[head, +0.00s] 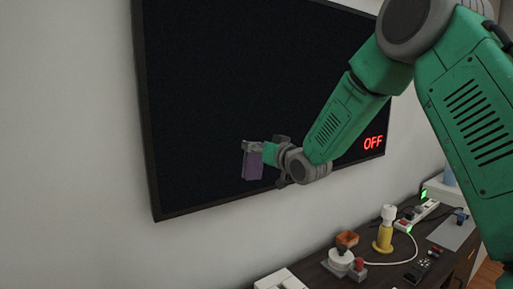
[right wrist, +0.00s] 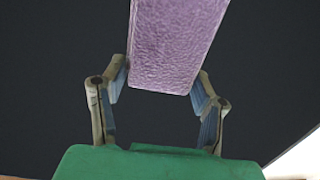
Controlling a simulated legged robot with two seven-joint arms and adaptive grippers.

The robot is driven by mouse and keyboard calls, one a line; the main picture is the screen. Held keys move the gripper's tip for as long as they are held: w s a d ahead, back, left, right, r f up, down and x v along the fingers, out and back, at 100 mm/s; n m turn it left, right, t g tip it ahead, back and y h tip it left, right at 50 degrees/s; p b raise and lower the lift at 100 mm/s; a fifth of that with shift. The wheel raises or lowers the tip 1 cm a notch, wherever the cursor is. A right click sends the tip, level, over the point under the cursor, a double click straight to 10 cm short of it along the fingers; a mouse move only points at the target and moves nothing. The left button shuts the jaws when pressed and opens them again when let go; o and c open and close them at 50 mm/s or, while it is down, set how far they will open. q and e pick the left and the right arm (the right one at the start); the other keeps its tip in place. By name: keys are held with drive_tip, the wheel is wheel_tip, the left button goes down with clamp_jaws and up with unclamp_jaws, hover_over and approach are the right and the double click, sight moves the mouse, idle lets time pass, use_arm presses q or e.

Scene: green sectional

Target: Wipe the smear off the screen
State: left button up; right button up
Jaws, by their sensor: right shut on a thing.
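The wall screen (head: 235,80) is dark, with red OFF lettering (head: 373,142) at its lower right. I make out no smear on the part that shows; my right arm covers some of it. My right gripper (head: 254,148) is in front of the lower middle of the screen, shut on a purple block (head: 252,165) that looks like a sponge. In the right wrist view, the block (right wrist: 172,45) sits between the two fingers (right wrist: 160,80), with dark screen behind. I cannot tell whether the block touches the screen. My left gripper is not in view.
A dark table (head: 315,272) stands below the screen at the lower right. It holds a power strip (head: 416,215) with a white cable, a yellow item with a white top (head: 384,236), an orange dish (head: 346,239) and a remote (head: 418,269). The wall to the left is bare.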

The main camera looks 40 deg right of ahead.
sight(207, 151)
drive_tip(key=shift+a, duration=0.75)
drive_tip(key=shift+w+a+r+b, duration=0.15)
drive_tip(key=shift+a+b, duration=0.2)
drive_tip(key=shift+a, duration=0.95)
drive_tip(key=shift+w+a+b, duration=0.15)
drive_tip(key=shift+a+b, duration=0.35)
drive_tip(key=shift+a, duration=2.95)
drive_tip(key=shift+w+a, duration=0.15)
drive_tip(key=shift+a, duration=1.5)
drive_tip(key=shift+s+f+b, duration=0.2)
drive_tip(key=shift+s+b, duration=0.15)
drive_tip(key=shift+s, duration=0.45)
drive_tip(key=shift+s+a, duration=0.2)
drive_tip(key=shift+s, duration=2)
